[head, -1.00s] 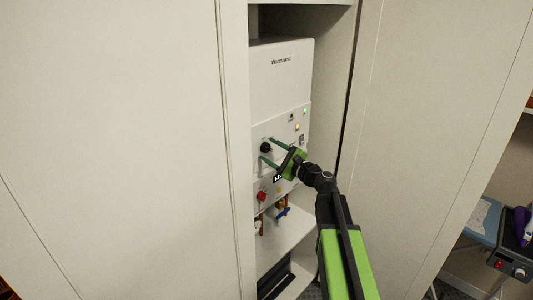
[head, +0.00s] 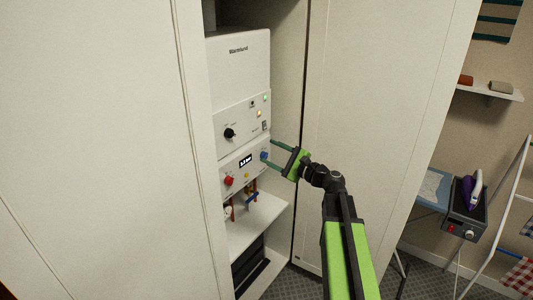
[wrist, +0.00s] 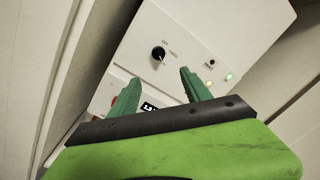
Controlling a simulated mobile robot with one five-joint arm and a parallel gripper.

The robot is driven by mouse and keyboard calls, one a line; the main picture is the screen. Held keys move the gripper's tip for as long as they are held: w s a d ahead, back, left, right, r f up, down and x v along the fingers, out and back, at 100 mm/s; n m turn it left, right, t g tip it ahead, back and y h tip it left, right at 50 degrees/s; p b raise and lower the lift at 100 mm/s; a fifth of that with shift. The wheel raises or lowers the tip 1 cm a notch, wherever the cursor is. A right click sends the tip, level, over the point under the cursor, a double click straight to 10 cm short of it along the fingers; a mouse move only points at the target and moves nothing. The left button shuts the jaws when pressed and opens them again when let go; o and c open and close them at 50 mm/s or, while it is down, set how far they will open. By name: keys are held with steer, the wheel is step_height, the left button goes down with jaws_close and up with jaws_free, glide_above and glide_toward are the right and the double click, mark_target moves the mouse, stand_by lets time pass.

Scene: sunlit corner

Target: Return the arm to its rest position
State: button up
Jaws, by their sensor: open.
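My gripper (head: 270,154) is open and empty, its two green fingers apart in front of the right side of a white boiler (head: 240,70). My arm reaches in from the lower right of the head view. In the wrist view the green fingers (wrist: 160,95) point at the boiler's panel, with nothing between them. The panel carries a black knob (head: 229,133), a red knob (head: 228,181), a blue knob (head: 264,156) and a small lit display (head: 245,161). The black knob also shows in the wrist view (wrist: 158,54), beyond the fingers.
The boiler stands in a tall cabinet, between a left panel (head: 90,150) and a right panel (head: 365,120). Pipes (head: 247,196) run below it above a shelf (head: 255,225). At the right are an ironing board (head: 432,190), a purple iron (head: 472,192) and a wall shelf (head: 490,91).

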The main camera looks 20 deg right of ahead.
steer(key=shift+a, duration=0.2)
steer(key=s+a+f+n+g+h+b, duration=0.1)
steer(key=s+a+f+n+g, duration=0.35)
steer(key=a+f, duration=0.3)
steer(key=s+a+f+n+g+b, duration=0.2)
steer(key=s+a+f+n+g, duration=0.15)
steer(key=a+f+n, duration=0.4)
steer(key=s+d+f+n+g+h+b, duration=0.1)
steer(key=s+d+f+n+g+h, duration=0.2)
steer(key=s+f+h, duration=0.2)
steer(key=s+d+f+n+g+h+b, duration=0.1)
steer(key=s+d+f+n+g+h, duration=0.2)
steer(key=s+f, duration=0.6)
steer(key=shift+d+f+n+g+h, duration=0.3)
steer(key=shift+f+n+g+h, duration=0.4)
steer(key=shift+h, duration=0.3)
steer(key=shift+a+f, duration=0.1)
